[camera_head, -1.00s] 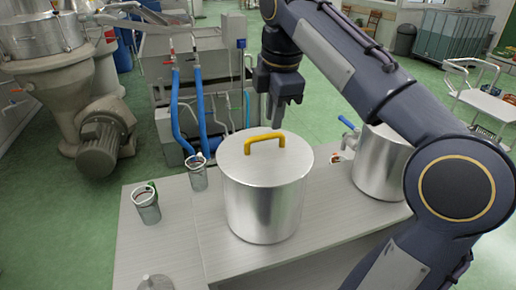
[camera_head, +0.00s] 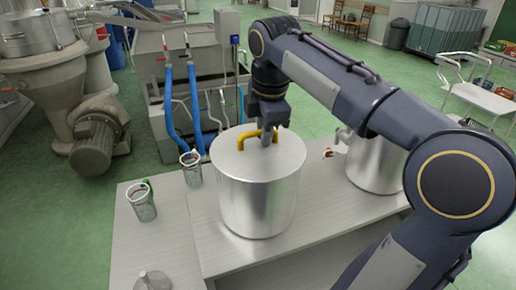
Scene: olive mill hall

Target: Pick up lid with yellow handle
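The lid (camera_head: 230,158) with its yellow handle (camera_head: 249,136) sits on a large shiny metal pot (camera_head: 258,205) on the light table. My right gripper (camera_head: 268,139) points down at the lid, with its fingers at the right half of the yellow handle and partly covering it. The fingers overlap each other in this view, so I cannot tell whether they are closed on the handle. The lid looks level on the pot, with no gap visible. My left gripper is not in view.
Two small metal cups (camera_head: 141,203) (camera_head: 192,169) stand left of the pot on the table (camera_head: 176,230). A second metal pot (camera_head: 372,168) stands to the right, partly behind my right arm. A grey conical object (camera_head: 153,281) is at the table's front left.

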